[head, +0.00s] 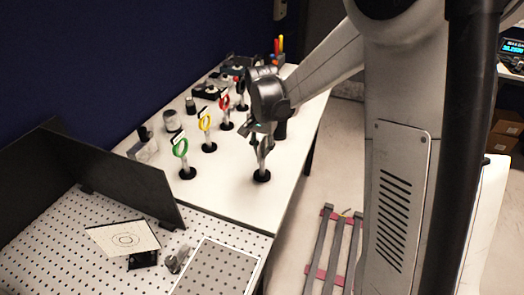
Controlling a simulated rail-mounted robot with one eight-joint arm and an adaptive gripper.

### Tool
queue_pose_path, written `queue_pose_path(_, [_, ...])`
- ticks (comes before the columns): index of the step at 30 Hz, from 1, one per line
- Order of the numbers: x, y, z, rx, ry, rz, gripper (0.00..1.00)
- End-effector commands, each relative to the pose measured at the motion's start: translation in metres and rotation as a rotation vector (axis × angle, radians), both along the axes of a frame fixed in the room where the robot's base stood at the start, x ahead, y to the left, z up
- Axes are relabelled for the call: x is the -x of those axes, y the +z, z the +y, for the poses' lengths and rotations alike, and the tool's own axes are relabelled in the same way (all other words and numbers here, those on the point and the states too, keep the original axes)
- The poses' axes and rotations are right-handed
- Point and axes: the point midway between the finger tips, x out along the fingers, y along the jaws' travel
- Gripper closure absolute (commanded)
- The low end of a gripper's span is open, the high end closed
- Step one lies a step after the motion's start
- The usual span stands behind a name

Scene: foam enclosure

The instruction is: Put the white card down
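My gripper (261,135) hangs over the white table (229,190), at the near right of the row of ringed stands. It is small and dark here, and I cannot tell whether its fingers are open or shut. A pale upright piece (262,156) stands directly below it, over a round black base (261,176). I cannot tell whether the fingers touch this piece, or whether it is the white card. A pale card with a printed circle pattern (104,236) lies on the perforated board (60,222) at the lower left.
Stands with green (180,148), yellow (205,123) and red (225,101) rings stand left of my gripper. A dark upright panel (130,187) edges the perforated board. A small black block (143,260) and a grey piece (177,259) lie beside the patterned card.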

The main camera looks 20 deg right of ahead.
Motion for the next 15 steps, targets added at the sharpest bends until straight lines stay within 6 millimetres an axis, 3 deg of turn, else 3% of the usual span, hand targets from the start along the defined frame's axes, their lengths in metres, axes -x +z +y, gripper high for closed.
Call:
queue_pose_path(14, [0.0003,-0.0098,0.0002,0.0,0.0,0.0,1.0])
queue_pose_path(15, [0.0003,-0.0091,0.0003,0.0,0.0,0.0,0.91])
